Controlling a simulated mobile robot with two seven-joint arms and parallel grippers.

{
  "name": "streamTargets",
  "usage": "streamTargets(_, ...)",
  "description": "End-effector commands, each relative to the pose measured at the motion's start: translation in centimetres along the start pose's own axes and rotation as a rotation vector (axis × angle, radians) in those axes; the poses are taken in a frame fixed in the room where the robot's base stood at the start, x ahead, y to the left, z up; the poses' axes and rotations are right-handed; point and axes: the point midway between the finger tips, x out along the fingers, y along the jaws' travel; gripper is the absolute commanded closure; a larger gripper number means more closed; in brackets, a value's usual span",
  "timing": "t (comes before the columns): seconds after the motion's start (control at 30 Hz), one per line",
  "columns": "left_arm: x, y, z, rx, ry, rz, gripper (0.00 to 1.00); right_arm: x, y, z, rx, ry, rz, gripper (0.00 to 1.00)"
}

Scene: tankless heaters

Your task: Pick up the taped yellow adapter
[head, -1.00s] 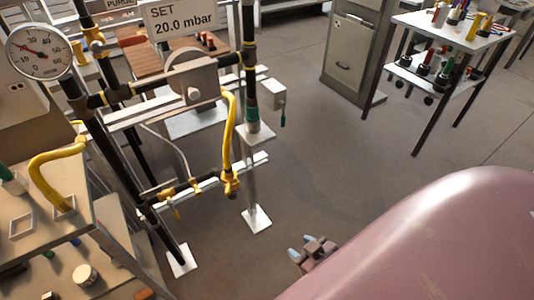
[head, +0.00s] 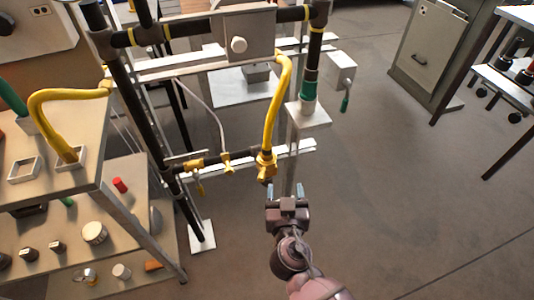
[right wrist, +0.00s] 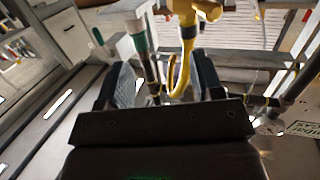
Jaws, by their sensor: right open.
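A yellow hose (head: 271,110) hangs on the pipe frame and ends in a yellow fitting (head: 265,163). A second curved yellow hose (head: 45,118) is at the left bench, its lower end in a square holder. I cannot make out tape on either, so I cannot tell which is the adapter. My right gripper (head: 285,190) is open and empty, just below and right of the fitting in the head view. In the right wrist view, a yellow curved piece (right wrist: 181,75) shows beyond and between the open fingers (right wrist: 165,88). My left gripper is not in view.
A dark pipe with a green band (head: 308,90) and a white plate (head: 308,115) stand close right of the hose. The bench (head: 95,170) with small parts is at the left.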

Motion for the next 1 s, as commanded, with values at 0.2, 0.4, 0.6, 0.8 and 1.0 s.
streamTargets(0.2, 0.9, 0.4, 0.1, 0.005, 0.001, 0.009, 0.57, 1.9, -3.6, -1.2, 0.019, 0.093, -0.031, 0.39)
streamTargets(0.4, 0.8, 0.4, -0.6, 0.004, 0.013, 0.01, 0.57, 4.1, -4.1, -2.3, 0.022, 0.116, -0.035, 0.39)
streamTargets(0.6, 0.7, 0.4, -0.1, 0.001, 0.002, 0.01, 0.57, 6.7, -4.2, -2.4, 0.023, 0.113, -0.036, 0.39)
streamTargets(0.8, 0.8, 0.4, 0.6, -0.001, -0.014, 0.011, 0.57, 7.8, -4.2, -2.4, 0.023, 0.11, -0.035, 0.39)
streamTargets(1.0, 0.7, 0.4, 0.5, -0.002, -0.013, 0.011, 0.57, 10.0, -4.2, -2.3, 0.02, 0.112, -0.035, 0.39)
